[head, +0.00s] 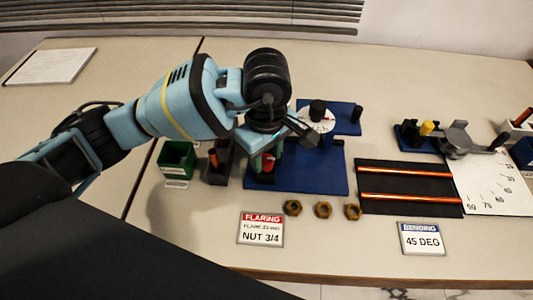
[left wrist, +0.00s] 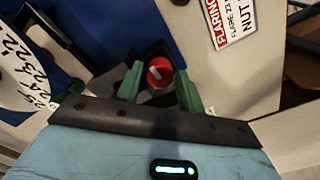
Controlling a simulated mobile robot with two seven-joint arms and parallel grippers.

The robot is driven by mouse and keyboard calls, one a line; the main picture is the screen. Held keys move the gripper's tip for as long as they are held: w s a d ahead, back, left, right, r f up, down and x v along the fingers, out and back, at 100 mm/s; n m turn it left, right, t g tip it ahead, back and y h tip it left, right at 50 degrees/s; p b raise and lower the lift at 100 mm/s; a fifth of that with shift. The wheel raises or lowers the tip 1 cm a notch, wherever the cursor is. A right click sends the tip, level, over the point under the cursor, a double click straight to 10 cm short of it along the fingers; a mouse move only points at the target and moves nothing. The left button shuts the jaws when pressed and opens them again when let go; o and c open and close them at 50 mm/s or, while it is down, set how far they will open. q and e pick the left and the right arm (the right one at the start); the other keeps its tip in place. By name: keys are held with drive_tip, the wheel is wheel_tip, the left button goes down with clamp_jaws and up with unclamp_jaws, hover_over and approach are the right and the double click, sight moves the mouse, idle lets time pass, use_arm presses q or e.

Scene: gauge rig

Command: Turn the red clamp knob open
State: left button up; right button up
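The red clamp knob (left wrist: 160,72) has a pale bar across its face and sits on a dark block in the left wrist view. In the head view the red knob (head: 268,163) shows partly, at the left of the blue flaring rig (head: 318,184). My left gripper (head: 266,158) is over it, pointing down. In the left wrist view the green fingers of my left gripper (left wrist: 159,76) are apart, one on each side of the knob. Narrow gaps seem to show between fingers and knob. My right gripper is not in view.
A dial (head: 316,121) stands on the rig close right of my gripper. A green bin (head: 177,158) and a dark holder (head: 221,163) are close left. Brass nuts (head: 323,210) lie in front. A black tray (head: 408,187) with copper tubes is at right.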

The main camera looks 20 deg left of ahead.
use_arm(q)
drive_tip(key=shift+f, duration=0.15)
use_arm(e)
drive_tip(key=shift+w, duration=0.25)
use_arm(q)
drive_tip(key=c, duration=0.7)
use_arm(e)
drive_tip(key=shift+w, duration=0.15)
